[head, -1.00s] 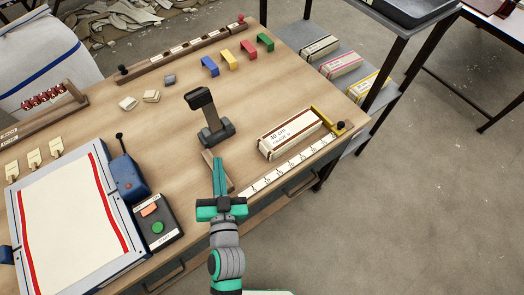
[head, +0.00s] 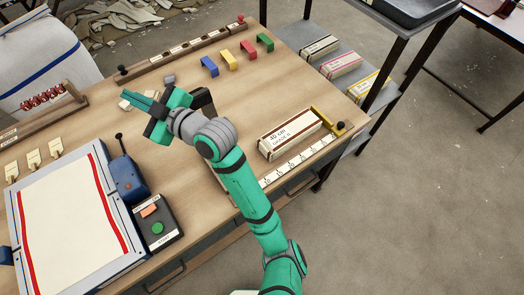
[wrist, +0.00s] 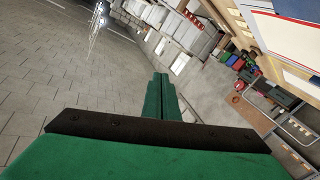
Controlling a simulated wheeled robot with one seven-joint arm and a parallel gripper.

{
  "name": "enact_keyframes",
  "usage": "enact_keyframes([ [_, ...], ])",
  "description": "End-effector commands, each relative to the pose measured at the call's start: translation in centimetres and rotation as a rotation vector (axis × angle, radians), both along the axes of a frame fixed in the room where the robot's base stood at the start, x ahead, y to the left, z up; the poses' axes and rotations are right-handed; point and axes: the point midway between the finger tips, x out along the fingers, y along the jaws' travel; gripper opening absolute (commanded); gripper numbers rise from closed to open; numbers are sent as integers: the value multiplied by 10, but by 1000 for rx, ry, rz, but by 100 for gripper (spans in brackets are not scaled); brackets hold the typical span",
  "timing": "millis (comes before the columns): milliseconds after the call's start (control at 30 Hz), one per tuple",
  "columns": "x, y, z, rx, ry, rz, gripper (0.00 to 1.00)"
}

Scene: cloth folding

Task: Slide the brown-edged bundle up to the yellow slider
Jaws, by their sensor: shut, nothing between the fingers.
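The brown-edged bundle (head: 289,136) lies on the table's right part in the head view, beside the white ruler strip (head: 299,160). Its label reads 40 cm. The yellow slider (head: 328,117) is at the bundle's right end, by the ruler's far end; I cannot tell whether they touch. My gripper (head: 138,101) is shut and empty, over the left-middle of the table, well away from the bundle. In the wrist view my gripper's fingers (wrist: 160,97) are together, with the room behind them.
Blue, yellow, red and green clips (head: 210,66) stand at the back. A black-handled tool (head: 202,101) is partly hidden behind my arm. A framed cloth panel (head: 70,222) and control box (head: 155,222) fill the front left. Labelled bundles lie on the side shelf (head: 336,84).

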Motion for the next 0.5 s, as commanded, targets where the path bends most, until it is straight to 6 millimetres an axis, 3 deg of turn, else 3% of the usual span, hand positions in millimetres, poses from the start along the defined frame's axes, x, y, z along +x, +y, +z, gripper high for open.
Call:
enact_keyframes([
  [267,-12,-2,-31,-390,-111,200,0],
  [500,-19,-47,-81,-761,-141,358,0],
])
